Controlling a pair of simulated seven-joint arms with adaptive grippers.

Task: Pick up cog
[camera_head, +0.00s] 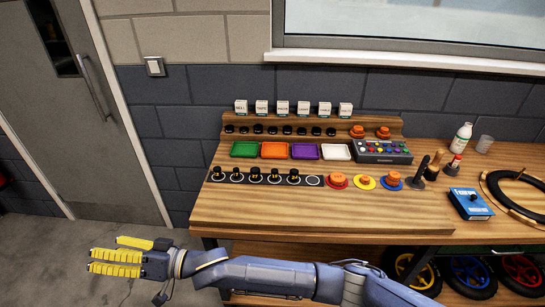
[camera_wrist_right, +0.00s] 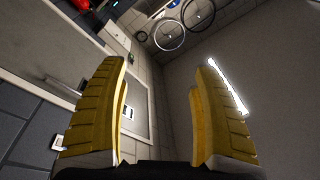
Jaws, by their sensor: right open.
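Several small black round pieces, likely cogs (camera_head: 256,173), stand along a dark strip with number labels at the front left of the bench. The strip's right end has an empty white ring (camera_head: 313,181). More small black round pieces (camera_head: 273,130) stand in a row on the raised back step; their teeth are too small to make out. My right gripper (camera_head: 104,251) is open and empty, left of the bench and in front of it, well apart from the pieces. The right wrist view shows its two yellow fingers (camera_wrist_right: 160,75) spread with nothing between them. My left gripper is not in view.
Green, orange, purple and white trays (camera_head: 275,151) sit behind the strip. Orange knobs on coloured discs (camera_head: 365,182) stand to its right. A button box (camera_head: 383,150), a white bottle (camera_head: 461,137), a blue box (camera_head: 470,203) and a tyre (camera_head: 520,192) occupy the right. The bench front is clear.

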